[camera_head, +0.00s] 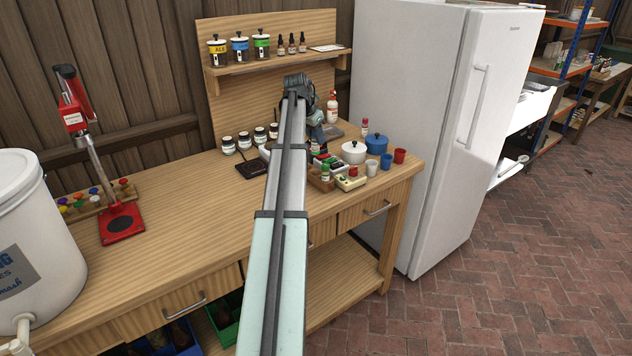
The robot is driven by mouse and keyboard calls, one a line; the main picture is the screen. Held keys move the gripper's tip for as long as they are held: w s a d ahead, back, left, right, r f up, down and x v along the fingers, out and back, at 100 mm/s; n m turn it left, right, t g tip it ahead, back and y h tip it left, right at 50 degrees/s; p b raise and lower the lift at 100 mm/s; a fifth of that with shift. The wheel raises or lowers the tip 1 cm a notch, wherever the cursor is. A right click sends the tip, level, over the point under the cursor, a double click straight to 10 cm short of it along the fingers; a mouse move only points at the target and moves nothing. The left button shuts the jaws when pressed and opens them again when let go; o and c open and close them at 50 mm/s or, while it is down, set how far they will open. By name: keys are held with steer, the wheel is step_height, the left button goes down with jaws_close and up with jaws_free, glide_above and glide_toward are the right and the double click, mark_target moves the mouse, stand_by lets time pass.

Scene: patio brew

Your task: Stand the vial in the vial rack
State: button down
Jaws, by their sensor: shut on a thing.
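My gripper (318,142) is at the back right of the wooden bench, low over a cluster of small containers. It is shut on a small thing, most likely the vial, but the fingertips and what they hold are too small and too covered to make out. The vial rack cannot be told for sure. Small open boxes with capped bottles stand just in front of and below the gripper: a brown box (321,184) and a cream box (351,184). My arm hides part of the bench around them.
A white pot (353,152), a blue pot (376,144), a red cup (399,156) and a pale cup (372,168) stand to the right. Several jars and a dark flat scale-like pad (252,168) are left of my arm. A shelf (270,58) overhangs behind. The bench's middle left is clear.

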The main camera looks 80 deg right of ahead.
mark_target(320, 171)
steer(key=shift+s+a+f+m+g+y, duration=0.1)
steer(key=shift+s+a+m+g+y, duration=0.15)
steer(key=shift+m, duration=0.75)
steer(key=shift+w+a+f, duration=0.1)
steer(key=shift+f, duration=4.85)
steer(key=shift+f, duration=0.15)
steer(key=c, duration=1.1)
jaws_free()
steer(key=v, duration=1.2)
